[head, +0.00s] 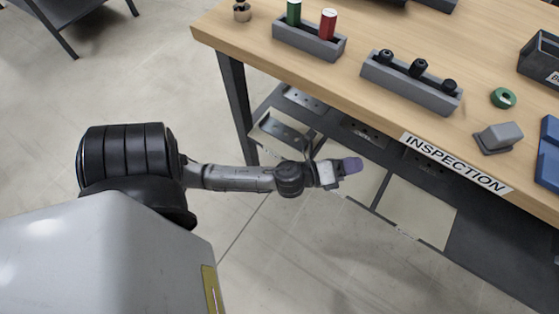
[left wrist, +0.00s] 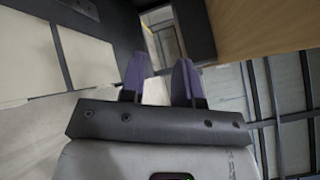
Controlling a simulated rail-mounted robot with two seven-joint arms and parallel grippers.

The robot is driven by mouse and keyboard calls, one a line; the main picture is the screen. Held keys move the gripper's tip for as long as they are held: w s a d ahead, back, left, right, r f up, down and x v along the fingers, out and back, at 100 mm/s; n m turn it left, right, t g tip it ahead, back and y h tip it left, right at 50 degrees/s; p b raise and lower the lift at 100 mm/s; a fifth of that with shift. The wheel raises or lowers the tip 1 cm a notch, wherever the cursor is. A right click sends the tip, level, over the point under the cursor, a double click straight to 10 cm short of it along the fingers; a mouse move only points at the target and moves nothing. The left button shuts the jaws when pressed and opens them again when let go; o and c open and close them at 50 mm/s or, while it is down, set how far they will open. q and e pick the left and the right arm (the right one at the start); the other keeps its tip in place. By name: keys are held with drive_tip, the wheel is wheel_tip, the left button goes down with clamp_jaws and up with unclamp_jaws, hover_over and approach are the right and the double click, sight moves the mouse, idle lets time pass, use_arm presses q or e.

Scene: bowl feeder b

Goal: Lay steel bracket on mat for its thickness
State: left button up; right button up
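My left gripper (head: 350,165) is stretched out in front of the bench edge and below the top in the head view. Its two purple fingers also show in the left wrist view (left wrist: 160,75), apart with nothing between them. I cannot make out a steel bracket in either view. A blue flat item (head: 549,155) is cut off at the right edge of the head view; I cannot tell whether it is a mat or a tray. My right gripper is not in view.
The wooden bench (head: 235,30) bears a grey rack (head: 308,42) with green and red cylinders, another rack (head: 410,85) with black knobs, a green ring (head: 503,98), a grey block (head: 499,138) and a dark bin (head: 541,62). An INSPECTION label (head: 455,162) marks its front edge. Open floor lies left.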

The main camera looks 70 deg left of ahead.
use_arm(q)
drive_tip(key=s+d+f+n+g, duration=0.1)
drive_tip(key=s+f+n+g, duration=0.3)
drive_tip(key=s+n, duration=0.3)
drive_tip(key=s+d+f+n+g, duration=0.2)
drive_tip(key=s+f+n+g, duration=0.1)
drive_tip(key=s+n+g, duration=0.3)
drive_tip(key=s+d+f+n+g+y, duration=0.1)
drive_tip(key=s+f+n+g, duration=0.3)
drive_tip(key=s+n, duration=0.3)
drive_tip(key=n+g, duration=0.1)
drive_tip(key=n, duration=0.1)
drive_tip(key=shift+s+d+f+n, duration=0.3)
drive_tip(key=shift+d, duration=0.05)
drive_tip(key=shift+r, duration=0.1)
wheel_tip(320, 180, up, 63)
drive_tip(key=p, duration=6.3)
